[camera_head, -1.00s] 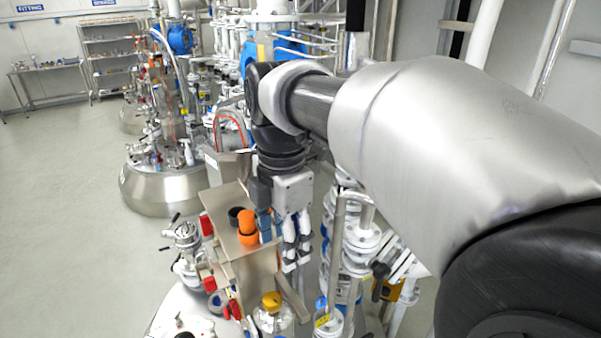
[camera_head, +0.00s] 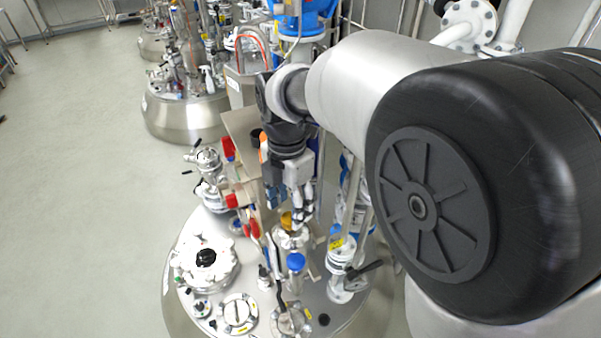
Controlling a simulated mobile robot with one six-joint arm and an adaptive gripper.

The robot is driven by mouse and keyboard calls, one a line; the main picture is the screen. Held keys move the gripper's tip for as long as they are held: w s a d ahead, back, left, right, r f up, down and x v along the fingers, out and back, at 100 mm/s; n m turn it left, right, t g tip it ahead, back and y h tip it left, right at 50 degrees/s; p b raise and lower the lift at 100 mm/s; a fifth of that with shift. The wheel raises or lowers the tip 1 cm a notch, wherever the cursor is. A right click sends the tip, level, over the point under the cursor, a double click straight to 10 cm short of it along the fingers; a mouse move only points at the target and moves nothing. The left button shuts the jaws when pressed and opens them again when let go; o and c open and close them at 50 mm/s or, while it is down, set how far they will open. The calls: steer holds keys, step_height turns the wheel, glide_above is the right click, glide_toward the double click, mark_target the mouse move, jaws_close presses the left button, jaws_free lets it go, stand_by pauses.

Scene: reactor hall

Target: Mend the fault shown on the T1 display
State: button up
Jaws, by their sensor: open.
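My gripper (camera_head: 302,212) hangs from my arm, pointing down, in the middle of the head view. It is open and I see nothing between its fingers. It is above the lid of the near reactor (camera_head: 185,262), close to a yellow-orange cap (camera_head: 287,220) and a blue cap (camera_head: 296,261) on lid fittings. I cannot tell whether it touches anything. Beside it on the left is a metal stand (camera_head: 238,128) with red parts, partly hidden by my wrist. I cannot make out the T1 display or any fault on it.
A round white flange with a black knob (camera_head: 205,257) and a valve with a black lever (camera_head: 362,270) stand on the near lid. Pipes rise close to my gripper on the right. Another steel vessel (camera_head: 184,118) stands behind. The floor (camera_head: 85,200) on the left is clear.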

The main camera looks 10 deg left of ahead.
mark_target(290, 217)
steer(key=shift+f, duration=1.55)
steer(key=c, duration=1.1)
steer(key=shift+o, duration=0.2)
